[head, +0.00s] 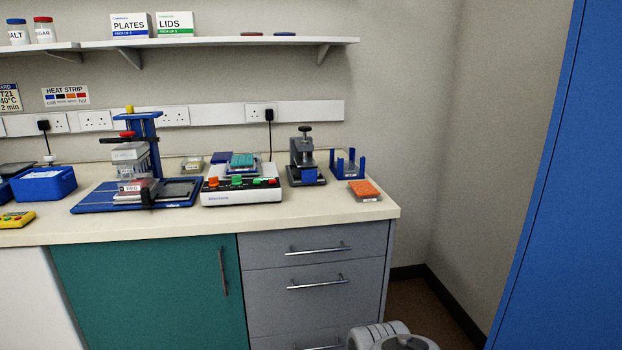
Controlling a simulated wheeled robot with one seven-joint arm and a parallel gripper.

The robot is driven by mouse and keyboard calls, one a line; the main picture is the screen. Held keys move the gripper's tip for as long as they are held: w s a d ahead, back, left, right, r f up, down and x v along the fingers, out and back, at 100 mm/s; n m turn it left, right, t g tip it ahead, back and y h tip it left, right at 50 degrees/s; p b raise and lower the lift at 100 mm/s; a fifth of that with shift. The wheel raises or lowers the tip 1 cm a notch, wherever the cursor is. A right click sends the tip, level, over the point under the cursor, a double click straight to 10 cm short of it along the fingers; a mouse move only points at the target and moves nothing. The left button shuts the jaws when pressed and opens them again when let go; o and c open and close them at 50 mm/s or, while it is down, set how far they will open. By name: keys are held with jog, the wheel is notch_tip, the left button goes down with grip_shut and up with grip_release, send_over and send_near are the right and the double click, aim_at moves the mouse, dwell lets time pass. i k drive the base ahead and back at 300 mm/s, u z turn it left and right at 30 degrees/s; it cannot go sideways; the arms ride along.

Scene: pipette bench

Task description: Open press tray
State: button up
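A small dark press (304,146) with a black knob on top stands on the bench, right of centre. A blue block (310,176) shows low at its front; I cannot tell whether this is its tray or whether it is open. A taller blue stand (150,135) with a red knob and clear stacked parts stands farther left on a blue base (90,206). A part labelled RED (132,187) sits low in it. My gripper is not in view; only a grey-white part of my arm shows at the bottom edge.
A white device (242,195) with coloured buttons stands between the two. A blue posted rack (347,164) and an orange-topped box (364,189) stand to the right. Grey drawers (312,265) are below. A blue panel (560,190) bounds the right. Bench front by the press is clear.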

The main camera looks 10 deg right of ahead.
aim_at(310, 175)
jog(key=u, duration=0.45)
jog(key=i, duration=0.8)
jog(key=u, duration=0.3)
